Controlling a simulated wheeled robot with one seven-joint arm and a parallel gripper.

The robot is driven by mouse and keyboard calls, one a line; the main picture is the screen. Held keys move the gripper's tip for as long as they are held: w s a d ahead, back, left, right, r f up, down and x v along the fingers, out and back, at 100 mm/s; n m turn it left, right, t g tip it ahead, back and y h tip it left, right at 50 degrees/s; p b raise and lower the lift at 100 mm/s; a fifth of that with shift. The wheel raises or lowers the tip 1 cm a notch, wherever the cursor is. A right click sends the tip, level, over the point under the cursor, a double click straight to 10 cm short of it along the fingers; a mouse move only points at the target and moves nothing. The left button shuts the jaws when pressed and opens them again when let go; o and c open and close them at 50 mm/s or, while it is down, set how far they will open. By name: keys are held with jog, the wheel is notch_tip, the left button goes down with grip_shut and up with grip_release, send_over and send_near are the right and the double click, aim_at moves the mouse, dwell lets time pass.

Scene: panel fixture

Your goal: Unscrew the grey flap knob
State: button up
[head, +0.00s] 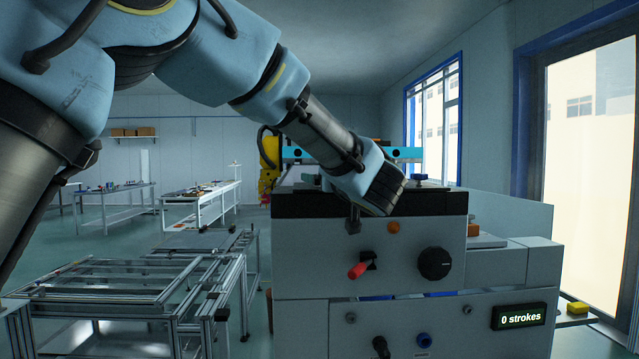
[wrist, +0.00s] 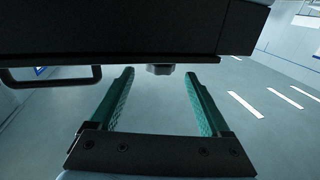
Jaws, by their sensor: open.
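A small grey knob (wrist: 159,69) shows in the wrist view, under the lower edge of a dark panel (wrist: 120,42). My gripper (wrist: 160,76) is open, with its two green fingers spread to either side of the knob in the picture. The gap between the fingers is empty, and I cannot tell how far the knob lies beyond the tips. In the head view my wrist hangs over the upper front of the grey machine (head: 310,262), and the fingers cannot be made out. Small grey knobs sit on the lower front, one at left (head: 351,318) and one at right (head: 468,310).
A black handle (wrist: 50,80) juts at left in the wrist view. A metal frame table (head: 100,285) stands left.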

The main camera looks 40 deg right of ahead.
jog(key=b+v, duration=0.2)
jog(key=v, duration=0.5)
jog(key=shift+s, duration=0.2)
jog(key=shift+a, duration=0.1)
